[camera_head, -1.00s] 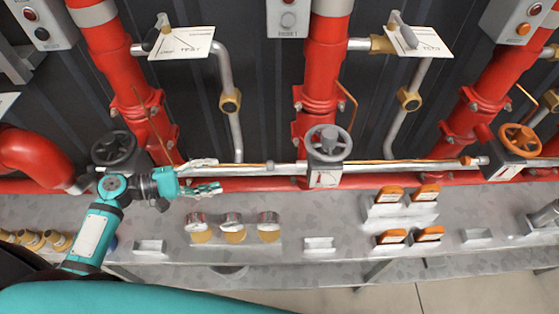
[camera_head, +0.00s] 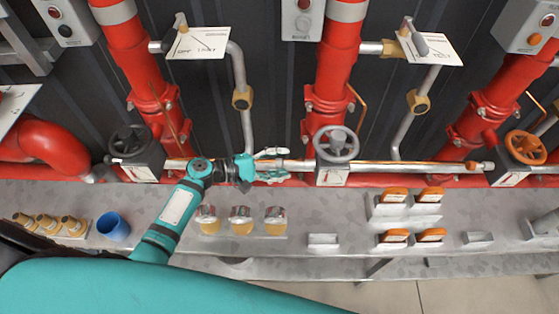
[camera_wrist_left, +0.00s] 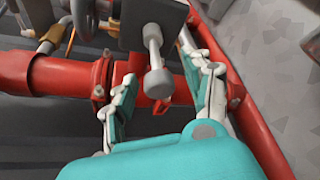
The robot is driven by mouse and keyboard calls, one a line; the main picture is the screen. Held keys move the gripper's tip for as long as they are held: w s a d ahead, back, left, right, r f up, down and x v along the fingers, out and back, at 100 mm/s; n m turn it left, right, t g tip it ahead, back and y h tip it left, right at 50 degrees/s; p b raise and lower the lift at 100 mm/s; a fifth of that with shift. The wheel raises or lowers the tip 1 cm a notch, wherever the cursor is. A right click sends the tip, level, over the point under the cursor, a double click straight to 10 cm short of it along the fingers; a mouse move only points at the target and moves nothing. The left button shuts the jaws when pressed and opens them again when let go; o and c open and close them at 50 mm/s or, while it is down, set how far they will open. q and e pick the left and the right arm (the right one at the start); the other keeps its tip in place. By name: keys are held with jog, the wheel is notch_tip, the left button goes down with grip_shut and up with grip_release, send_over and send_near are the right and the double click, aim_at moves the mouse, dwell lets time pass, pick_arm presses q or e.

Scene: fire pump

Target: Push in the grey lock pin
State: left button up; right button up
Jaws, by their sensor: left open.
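The grey lock pin (camera_wrist_left: 158,80) appears in the left wrist view as a short rod with a round knob, sticking out from a dark box (camera_wrist_left: 145,22). I cannot make the pin out in the head view. My left gripper (camera_head: 286,164) is open and points right, just left of the valve box under the grey handwheel (camera_head: 336,145). In the left wrist view the two fingers of the left gripper (camera_wrist_left: 158,62) are spread on either side of the pin, with no clear contact. My right gripper is not in view.
Red vertical pipes (camera_head: 335,60) and a silver horizontal pipe (camera_head: 410,167) lie close to the gripper. A black handwheel (camera_head: 132,144) is to the left and an orange one (camera_head: 525,147) to the right. The grey shelf below holds gauges (camera_head: 241,218) and a blue cup (camera_head: 113,226).

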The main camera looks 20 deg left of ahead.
aim_at(283, 165)
pick_arm(q)
jog(key=shift+c, duration=0.6)
jog(key=c, duration=0.9)
grip_shut()
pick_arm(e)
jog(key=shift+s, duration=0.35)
pick_arm(q)
jog(key=d, duration=0.1)
jog(key=w+d, duration=0.1)
jog(key=d, duration=0.1)
jog(key=shift+d, duration=0.1)
jog(key=o, duration=0.6)
grip_release()
jog(key=shift+s, duration=0.1)
jog(key=shift+c, duration=0.2)
jog(key=o, duration=0.5)
jog(key=shift+d, duration=0.1)
jog(key=shift+c, duration=0.2)
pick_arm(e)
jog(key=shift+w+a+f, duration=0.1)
